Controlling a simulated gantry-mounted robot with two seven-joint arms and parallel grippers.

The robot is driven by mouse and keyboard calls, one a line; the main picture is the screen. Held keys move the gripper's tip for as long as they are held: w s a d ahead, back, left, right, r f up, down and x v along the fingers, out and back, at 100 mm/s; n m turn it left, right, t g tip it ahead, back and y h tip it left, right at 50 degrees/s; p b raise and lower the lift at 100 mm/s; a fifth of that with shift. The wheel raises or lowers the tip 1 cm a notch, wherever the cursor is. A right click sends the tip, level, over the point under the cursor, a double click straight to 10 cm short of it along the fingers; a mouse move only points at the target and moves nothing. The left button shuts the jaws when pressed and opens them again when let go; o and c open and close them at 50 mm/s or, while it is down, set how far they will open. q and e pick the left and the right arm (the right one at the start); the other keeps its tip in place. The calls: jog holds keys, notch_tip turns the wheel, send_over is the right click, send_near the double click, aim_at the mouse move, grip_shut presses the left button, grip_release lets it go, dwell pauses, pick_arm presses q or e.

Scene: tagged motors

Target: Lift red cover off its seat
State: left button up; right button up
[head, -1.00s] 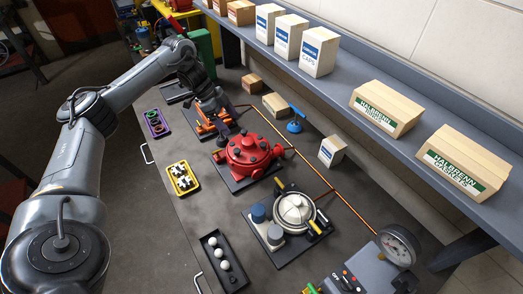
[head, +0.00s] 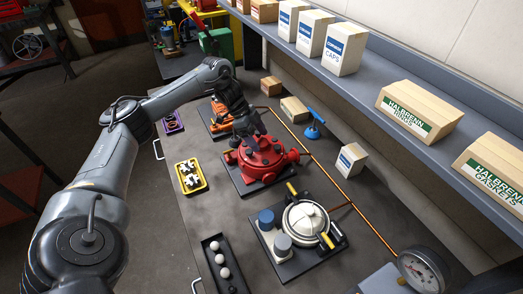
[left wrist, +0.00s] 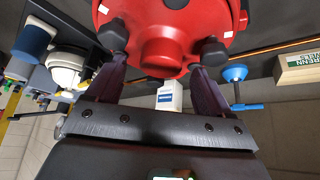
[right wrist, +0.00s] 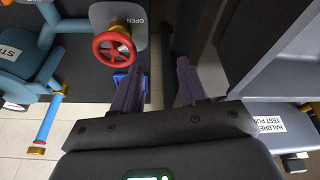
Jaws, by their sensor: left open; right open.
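The red cover (head: 262,158) is a round red housing with dark knobs, seated on a dark base plate (head: 240,183) on the bench. It also fills the top of the left wrist view (left wrist: 168,28). My left gripper (head: 247,136) is open right at the back left of the red cover, partly hiding it. In the left wrist view its two fingers stand apart with the red cover's round boss between and beyond them; I cannot tell whether they touch it. My right gripper (right wrist: 161,68) is open and empty, away from the cover.
An orange motor (head: 220,118) stands behind the cover, a white-topped unit (head: 305,222) in front. A yellow tray (head: 181,191) lies left, a black ball tray (head: 213,247) nearer. A copper pipe (head: 325,170) runs on the right. A red valve wheel (right wrist: 114,49) is near my right gripper.

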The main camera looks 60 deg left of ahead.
aim_at(261, 142)
pick_arm(q)
jog(key=shift+x, duration=1.55)
jog(key=shift+r, duration=0.1)
grip_shut()
jog(key=shift+r, duration=0.1)
